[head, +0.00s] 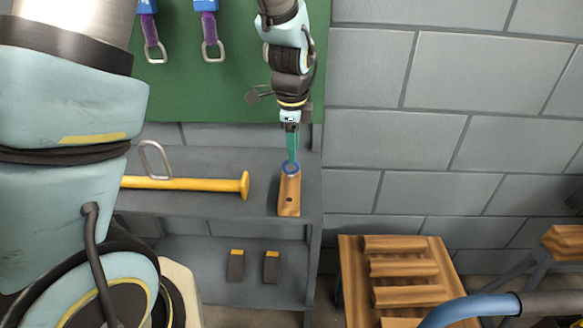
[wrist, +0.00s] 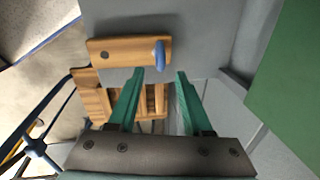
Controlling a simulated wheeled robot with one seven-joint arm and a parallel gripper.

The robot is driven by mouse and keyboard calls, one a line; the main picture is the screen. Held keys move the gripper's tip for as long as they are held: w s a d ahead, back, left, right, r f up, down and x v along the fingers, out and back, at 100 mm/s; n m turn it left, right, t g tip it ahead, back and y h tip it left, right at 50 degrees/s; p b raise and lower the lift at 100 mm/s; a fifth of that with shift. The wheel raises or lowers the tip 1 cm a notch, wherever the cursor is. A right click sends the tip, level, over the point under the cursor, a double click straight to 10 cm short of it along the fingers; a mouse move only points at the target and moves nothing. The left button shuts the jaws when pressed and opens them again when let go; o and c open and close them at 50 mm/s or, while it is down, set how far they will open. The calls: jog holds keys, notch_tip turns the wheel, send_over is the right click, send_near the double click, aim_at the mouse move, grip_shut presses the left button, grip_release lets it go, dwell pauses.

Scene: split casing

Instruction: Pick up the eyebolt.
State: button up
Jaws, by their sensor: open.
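The eyebolt (head: 291,169) is a blue ring standing at the far end of a wooden block (head: 289,197) on the grey shelf. In the wrist view the eyebolt (wrist: 160,55) is seen edge-on near the right end of the block (wrist: 120,50). My gripper (head: 292,160) points down over the eyebolt, its green fingers close to the ring. In the wrist view my gripper (wrist: 160,74) is open and empty, with the eyebolt in line with the gap, just past the fingertips. I cannot tell whether a finger touches it. The eyebolt's shank is hidden.
A yellow bar (head: 190,183) with a flanged end lies on the shelf left of the block, a metal loop (head: 154,160) beside it. A green panel (head: 230,95) with hanging purple straps stands behind. A slatted wooden pallet (head: 395,275) is at lower right.

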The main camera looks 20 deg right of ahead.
jog(key=p, duration=0.1)
send_over(290, 174)
jog(key=shift+d+f, duration=0.25)
jog(key=shift+f, duration=0.85)
jog(key=shift+d+f, duration=0.2)
jog(key=shift+f, duration=0.85)
jog(key=shift+c, duration=0.4)
grip_shut()
